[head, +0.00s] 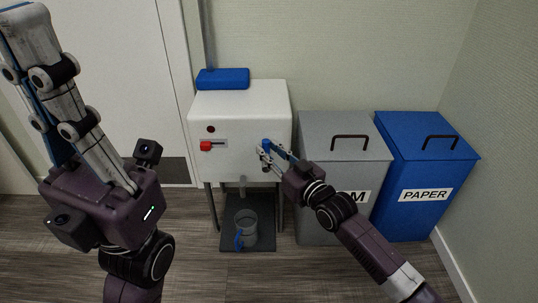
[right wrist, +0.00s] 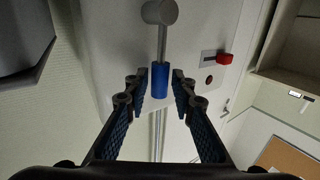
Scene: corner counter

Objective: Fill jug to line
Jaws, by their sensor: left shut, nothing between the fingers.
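A clear grey jug (head: 246,226) with a blue handle stands upright on a dark mat (head: 262,205), below the spout (head: 242,191) of a white dispenser (head: 235,100). Its fill line and any water level are too small to tell. A lever with a blue grip (right wrist: 159,80) sticks out from the dispenser's front. My right gripper (head: 266,153) is at this lever. In the right wrist view its fingers (right wrist: 160,88) are open, one on each side of the blue grip, with narrow gaps. My left gripper (head: 24,12) is shut and empty, pointing up at the far left.
A red knob (head: 206,146) on a slot and a dark red round spot (head: 211,129) are on the dispenser's front. A blue block (head: 222,78) lies on top. A grey bin (head: 335,150) and a blue paper bin (head: 420,155) stand at the right, close to my right arm.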

